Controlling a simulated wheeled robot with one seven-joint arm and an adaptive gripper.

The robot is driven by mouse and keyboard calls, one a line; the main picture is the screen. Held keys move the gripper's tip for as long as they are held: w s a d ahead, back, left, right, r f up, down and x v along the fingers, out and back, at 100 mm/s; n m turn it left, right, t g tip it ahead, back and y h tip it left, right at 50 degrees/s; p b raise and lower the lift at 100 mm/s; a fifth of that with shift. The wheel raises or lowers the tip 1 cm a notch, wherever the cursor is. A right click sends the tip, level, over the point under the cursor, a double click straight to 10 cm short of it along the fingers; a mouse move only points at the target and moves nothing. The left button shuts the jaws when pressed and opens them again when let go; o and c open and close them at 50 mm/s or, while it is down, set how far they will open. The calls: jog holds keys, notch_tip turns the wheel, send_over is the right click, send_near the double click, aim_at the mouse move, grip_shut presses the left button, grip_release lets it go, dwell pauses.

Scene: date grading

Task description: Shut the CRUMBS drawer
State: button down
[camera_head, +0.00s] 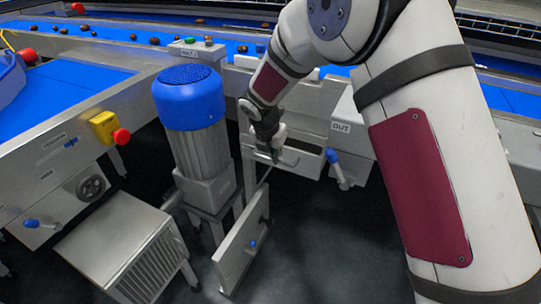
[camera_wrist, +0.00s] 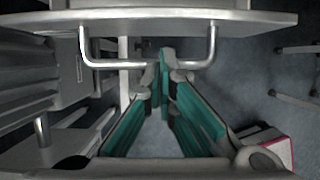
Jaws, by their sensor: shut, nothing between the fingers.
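A grey drawer front (camera_head: 308,162) with a bar handle (camera_head: 287,161) stands below the conveyor in the head view. I cannot read a CRUMBS label on it. In the wrist view a pale panel edge (camera_wrist: 250,17) runs across the top, with its U-shaped handle (camera_wrist: 100,64) below. My gripper (camera_head: 276,157) is at this handle in the head view. In the wrist view my gripper (camera_wrist: 164,55) has its teal fingers together and empty, with the tips overlapping the middle of the bar. I cannot tell whether they touch it. The arm hides part of the drawer.
A blue-capped motor (camera_head: 190,98) stands left of the gripper. An open grey door panel (camera_head: 242,242) stands below it. A box labelled GUT (camera_head: 341,127) and a blue-knobbed lever (camera_head: 335,162) are close on the right. A vented cabinet (camera_head: 120,245) is at lower left. The dark floor is clear in front.

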jog(key=shift+w+d, duration=0.25)
jog(key=shift+w, duration=0.65)
jog(key=w, duration=0.1)
jog(key=w+d+p, duration=0.1)
jog(key=shift+w, duration=0.3)
